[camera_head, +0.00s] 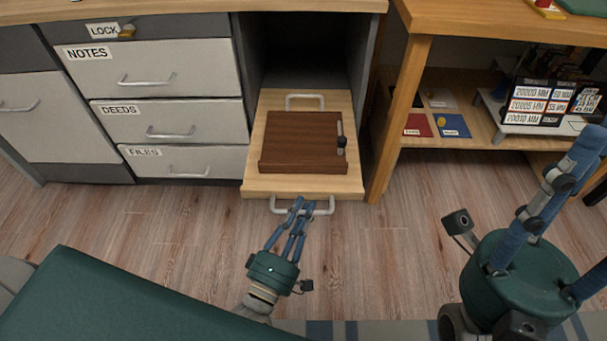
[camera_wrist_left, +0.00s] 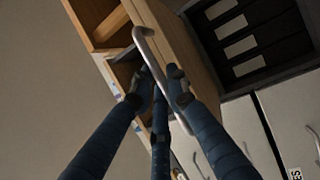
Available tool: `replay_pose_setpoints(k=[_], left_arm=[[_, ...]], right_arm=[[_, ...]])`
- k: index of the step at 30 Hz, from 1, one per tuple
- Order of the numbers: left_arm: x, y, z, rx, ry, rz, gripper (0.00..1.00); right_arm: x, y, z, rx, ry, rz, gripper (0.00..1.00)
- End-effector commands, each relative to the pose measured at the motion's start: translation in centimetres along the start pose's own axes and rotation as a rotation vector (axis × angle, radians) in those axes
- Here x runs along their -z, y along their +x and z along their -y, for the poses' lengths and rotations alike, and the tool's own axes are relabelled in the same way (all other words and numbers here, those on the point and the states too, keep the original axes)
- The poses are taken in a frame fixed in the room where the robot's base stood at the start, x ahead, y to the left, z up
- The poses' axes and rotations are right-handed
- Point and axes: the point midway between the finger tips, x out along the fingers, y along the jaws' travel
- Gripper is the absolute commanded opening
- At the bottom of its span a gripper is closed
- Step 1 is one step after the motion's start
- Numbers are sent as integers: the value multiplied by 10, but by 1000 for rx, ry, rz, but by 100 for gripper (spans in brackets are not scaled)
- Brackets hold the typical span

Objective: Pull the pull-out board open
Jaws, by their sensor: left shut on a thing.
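The pull-out board (camera_head: 252,182) is a light wooden board, standing out from the dark open bay of the desk. A silver bar handle (camera_head: 326,207) is on its front edge. My left gripper (camera_head: 299,207) is at this handle, its blue fingers shut on the bar. The left wrist view shows the fingers (camera_wrist_left: 162,82) around the silver handle (camera_wrist_left: 146,48), with the wooden board (camera_wrist_left: 172,38) behind it. My right gripper (camera_head: 520,262) is large at the lower right, away from the board. Its fingertips are not clearly visible.
A dark brown wooden box (camera_head: 300,140) lies on the board, near a second silver handle (camera_head: 305,97). Labelled drawers (camera_head: 205,65) stand left. A wooden shelf unit (camera_head: 400,110) with cards stands close on the right. Bare floor (camera_head: 400,240) lies in front.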

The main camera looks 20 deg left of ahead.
Motion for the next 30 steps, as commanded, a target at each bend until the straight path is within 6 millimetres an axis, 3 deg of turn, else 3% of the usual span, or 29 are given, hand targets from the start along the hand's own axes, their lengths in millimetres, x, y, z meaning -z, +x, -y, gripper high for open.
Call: replay_pose_setpoints(k=[3,9,22,23,25,30], left_arm=[[-7,-20,-4,4,3,0,0],[-13,-36,-6,3,2,-1,0],[-14,-39,-6,2,3,-1,0],[-14,-39,-6,2,3,-1,21],[-14,-39,-6,2,2,-1,33],[-15,-38,-6,1,1,-1,33]], right_arm=[[2,10,0,1,0,-6,40],[3,14,0,2,0,-6,40],[3,14,0,2,0,-5,40],[3,14,0,2,0,-5,40],[3,14,0,2,0,-5,40],[3,14,0,2,0,-5,40]])
